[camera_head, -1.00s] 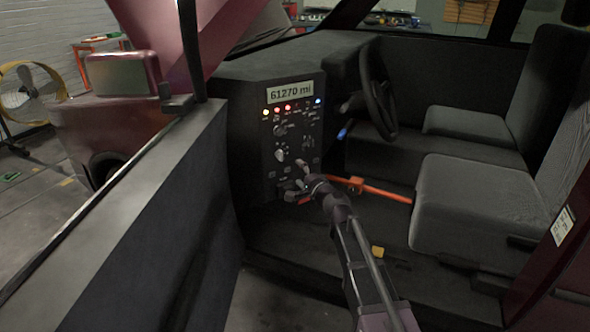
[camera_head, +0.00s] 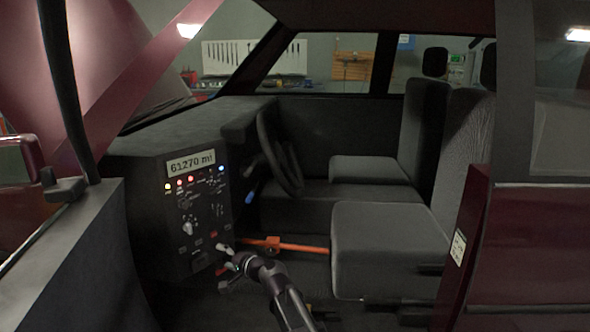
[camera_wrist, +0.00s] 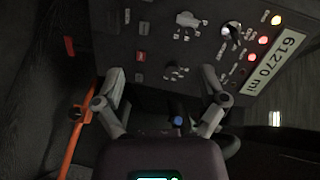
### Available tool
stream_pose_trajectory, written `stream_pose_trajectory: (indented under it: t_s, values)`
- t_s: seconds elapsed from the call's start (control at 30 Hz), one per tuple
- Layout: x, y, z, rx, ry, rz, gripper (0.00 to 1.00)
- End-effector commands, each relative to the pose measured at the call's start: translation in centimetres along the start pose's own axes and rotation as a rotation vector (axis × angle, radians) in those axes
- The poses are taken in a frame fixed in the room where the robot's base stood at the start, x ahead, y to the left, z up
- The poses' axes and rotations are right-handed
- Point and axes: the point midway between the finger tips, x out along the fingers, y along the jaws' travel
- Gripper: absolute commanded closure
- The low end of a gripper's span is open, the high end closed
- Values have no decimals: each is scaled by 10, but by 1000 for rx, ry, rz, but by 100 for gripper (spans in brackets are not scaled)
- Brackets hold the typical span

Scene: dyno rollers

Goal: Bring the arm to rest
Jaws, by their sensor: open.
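My gripper (camera_head: 226,263) reaches into the car's cabin, low in front of the dashboard panel (camera_head: 203,235). In the wrist view my gripper (camera_wrist: 163,88) has its two fingers spread wide, with nothing between them. The panel also shows in the wrist view (camera_wrist: 205,62), just beyond the fingertips, with knobs, switches and lit lamps. The display (camera_head: 191,163) reads 61270 mi. I cannot tell whether a fingertip touches the panel.
An orange bar (camera_head: 290,246) runs across the footwell right of my gripper. The steering wheel (camera_head: 280,155) and the front seat (camera_head: 385,240) stand to the right. The open door (camera_head: 75,265) is at the left, and the door pillar (camera_head: 465,245) is at the right.

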Motion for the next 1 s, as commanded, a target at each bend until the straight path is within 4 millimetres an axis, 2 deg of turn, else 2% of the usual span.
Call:
stream_pose_trajectory:
  t_s: [0.03,0.37,0.57,0.7,0.8,1.0]
  values:
    - [-15,10,0,-40,-21,36,9]
    - [-108,89,1,-276,-208,361,9]
    - [-180,140,0,-355,-320,604,9]
    - [-237,172,-1,-380,-395,790,9]
    - [-277,190,-2,-381,-441,917,9]
    - [-337,210,-2,-362,-503,1103,9]
